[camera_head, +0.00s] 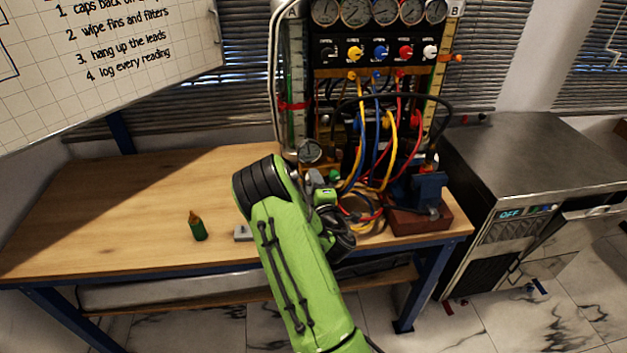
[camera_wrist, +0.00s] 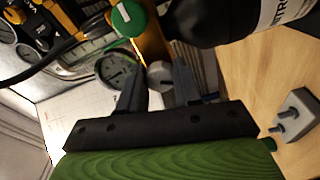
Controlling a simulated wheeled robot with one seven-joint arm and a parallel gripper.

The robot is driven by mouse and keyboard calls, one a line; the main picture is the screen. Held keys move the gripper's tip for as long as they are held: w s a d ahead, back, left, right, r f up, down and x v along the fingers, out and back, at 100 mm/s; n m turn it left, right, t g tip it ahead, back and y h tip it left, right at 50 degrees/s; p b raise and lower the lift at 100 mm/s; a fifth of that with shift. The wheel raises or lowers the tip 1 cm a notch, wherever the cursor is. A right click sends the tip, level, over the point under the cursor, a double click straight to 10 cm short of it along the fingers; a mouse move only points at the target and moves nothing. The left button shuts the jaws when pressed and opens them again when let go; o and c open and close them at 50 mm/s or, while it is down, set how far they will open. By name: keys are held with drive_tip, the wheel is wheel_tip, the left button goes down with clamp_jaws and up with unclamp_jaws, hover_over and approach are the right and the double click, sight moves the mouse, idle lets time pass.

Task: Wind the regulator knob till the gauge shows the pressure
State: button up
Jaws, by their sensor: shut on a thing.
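My gripper (camera_wrist: 160,84) is shut on the regulator knob (camera_wrist: 161,74), a small pale grey round knob between its two dark fingers in the wrist view. A round gauge (camera_wrist: 117,69) with a pale face and dark rim sits just left of the knob. The gauge also shows in the head view (camera_head: 310,151), above the bench at the foot of the rack. Its needle and figures are too small to read surely. In the head view my arm hides the knob and most of my gripper.
A green-and-white cap (camera_wrist: 127,18) is close beyond the knob. A grey block with pegs (camera_wrist: 296,116) lies on the wooden bench (camera_head: 130,215). Coloured hoses (camera_head: 385,150) hang right of my gripper, near a blue vise (camera_head: 428,190).

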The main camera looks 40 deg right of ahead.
drive_tip(key=shift+f+m, duration=0.1)
drive_tip(key=shift+m, duration=0.5)
drive_tip(key=o, duration=1)
drive_tip(key=shift+o, duration=0.2)
